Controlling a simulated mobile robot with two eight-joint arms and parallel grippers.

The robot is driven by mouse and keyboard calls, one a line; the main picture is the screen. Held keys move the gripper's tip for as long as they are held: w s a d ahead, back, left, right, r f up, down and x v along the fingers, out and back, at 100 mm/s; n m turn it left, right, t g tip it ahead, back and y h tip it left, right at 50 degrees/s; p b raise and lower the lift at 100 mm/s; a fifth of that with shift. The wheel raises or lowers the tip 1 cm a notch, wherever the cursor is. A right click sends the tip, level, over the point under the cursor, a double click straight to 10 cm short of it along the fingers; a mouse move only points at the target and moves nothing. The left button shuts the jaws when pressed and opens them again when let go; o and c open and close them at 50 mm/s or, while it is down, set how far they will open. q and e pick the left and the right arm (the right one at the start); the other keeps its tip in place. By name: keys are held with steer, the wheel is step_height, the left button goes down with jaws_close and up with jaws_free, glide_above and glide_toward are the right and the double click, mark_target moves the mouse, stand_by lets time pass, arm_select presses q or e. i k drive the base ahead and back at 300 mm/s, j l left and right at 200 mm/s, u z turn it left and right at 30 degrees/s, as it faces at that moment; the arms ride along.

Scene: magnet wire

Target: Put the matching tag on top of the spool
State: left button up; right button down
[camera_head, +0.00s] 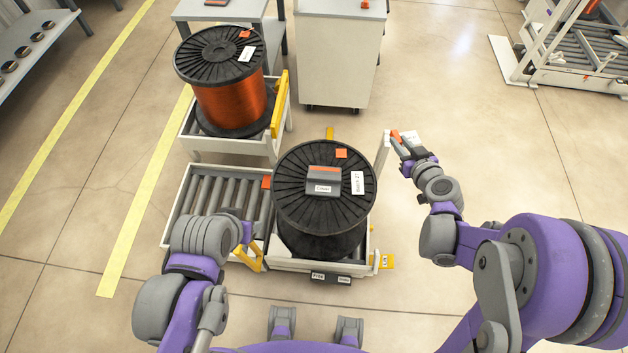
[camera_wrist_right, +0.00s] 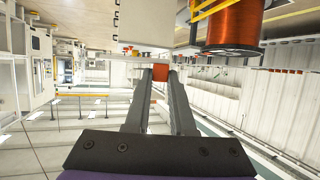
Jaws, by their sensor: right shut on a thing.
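The near black spool (camera_head: 297,190) stands upright on a roller stand, its round top flange facing up. A grey and orange block with a white label (camera_head: 323,182) lies on it near the centre. A white tag (camera_head: 357,183) and a small orange square (camera_head: 341,153) are also on the flange. My right gripper (camera_head: 397,140) is to the right of the spool, shut on a small orange piece. This piece (camera_wrist_right: 159,73) shows between the fingertips in the wrist view. Whether it is a tag is unclear. My left arm is left of the spool; its fingers are not clearly visible.
A copper-wound spool (camera_head: 230,98) stands on another roller stand behind. A white cabinet (camera_head: 338,60) is at the back. An empty roller bed (camera_head: 212,193) is left of the near spool. A white post (camera_head: 384,153) rises beside my right gripper.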

mark_target(338, 207)
steer(key=j+z, duration=0.1)
steer(key=j, duration=0.95)
steer(key=k+j+z, duration=0.1)
steer(key=j, duration=0.9)
